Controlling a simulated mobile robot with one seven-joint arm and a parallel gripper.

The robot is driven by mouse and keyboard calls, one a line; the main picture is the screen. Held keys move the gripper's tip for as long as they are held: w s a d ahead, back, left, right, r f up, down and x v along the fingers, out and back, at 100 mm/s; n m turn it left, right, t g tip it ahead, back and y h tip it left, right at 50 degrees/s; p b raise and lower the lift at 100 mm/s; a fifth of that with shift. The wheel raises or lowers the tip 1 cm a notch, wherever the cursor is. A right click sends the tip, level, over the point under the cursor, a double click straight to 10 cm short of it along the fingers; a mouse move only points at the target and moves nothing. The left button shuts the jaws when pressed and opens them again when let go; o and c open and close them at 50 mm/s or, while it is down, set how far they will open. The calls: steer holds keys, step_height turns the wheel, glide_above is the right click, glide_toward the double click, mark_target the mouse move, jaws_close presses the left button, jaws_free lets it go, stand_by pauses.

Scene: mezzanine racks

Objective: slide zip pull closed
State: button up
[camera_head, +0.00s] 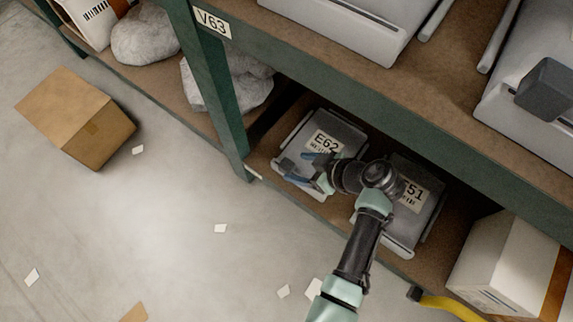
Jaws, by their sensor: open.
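A grey case labelled E62 (346,137) lies on the lower shelf, partly covered by my arm. A small dark grey piece (287,165) shows at its left side; it may be the zip pull, but it is too small to tell. My gripper (302,170) is open over the left front part of this case, its blue fingers pointing left toward the dark piece. I cannot tell whether they touch it. A second grey case with a label ending in 51 (428,180) lies to the right, partly behind my arm.
A green shelf post labelled V63 (222,100) stands left of the cases, and the upper shelf's green beam (400,105) runs above them. A white carton (503,258) stands at right. A cardboard box (75,115) and paper scraps lie on otherwise open floor.

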mark_target(287, 165)
steer(key=b+x, duration=0.2)
steer(key=x, duration=0.4)
steer(key=shift+b, duration=0.4)
steer(key=shift+r, duration=0.1)
steer(key=shift+c, duration=0.2)
jaws_close()
stand_by(0.7)
